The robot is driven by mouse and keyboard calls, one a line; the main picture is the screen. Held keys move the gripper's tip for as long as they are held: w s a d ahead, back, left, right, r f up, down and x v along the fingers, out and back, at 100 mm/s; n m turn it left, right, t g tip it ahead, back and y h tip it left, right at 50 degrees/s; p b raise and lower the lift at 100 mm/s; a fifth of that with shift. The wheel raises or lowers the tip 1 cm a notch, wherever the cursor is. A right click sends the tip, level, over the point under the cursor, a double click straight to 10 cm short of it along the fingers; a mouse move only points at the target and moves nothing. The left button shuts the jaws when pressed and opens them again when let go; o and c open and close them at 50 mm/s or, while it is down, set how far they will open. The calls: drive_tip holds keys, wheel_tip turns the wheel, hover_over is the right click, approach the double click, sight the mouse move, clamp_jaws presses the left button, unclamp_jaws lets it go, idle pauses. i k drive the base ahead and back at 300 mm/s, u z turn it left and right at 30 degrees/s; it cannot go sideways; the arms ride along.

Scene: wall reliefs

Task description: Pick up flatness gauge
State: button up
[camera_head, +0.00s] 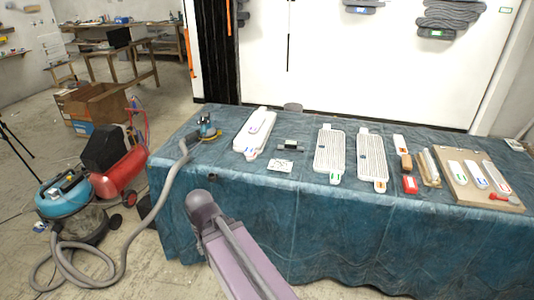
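A small dark, bar-like tool (290,145) lies on the blue-draped table (290,215), left of the middle. It may be the flatness gauge, but it is too small to be sure. A white card with small marks (280,165) lies just in front of it. My purple arm rises from the bottom of the view in front of the table, with a rounded joint at its upper end. My gripper cannot be made out in this view.
A sander (208,128) with a grey hose (160,200) sits at the table's left end. A wooden board (460,185) holds tools at right. A red compressor (120,170) stands left.

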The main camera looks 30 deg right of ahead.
sight(289, 145)
drive_tip(key=u, duration=0.25)
drive_tip(key=k, duration=0.65)
drive_tip(key=u, duration=0.5)
drive_tip(key=i, duration=1.3)
drive_tip(key=z, duration=0.35)
drive_tip(key=i, duration=0.8)
drive_tip(key=z, duration=1.1)
drive_tip(key=i, duration=0.9)
drive_tip(key=z, duration=0.45)
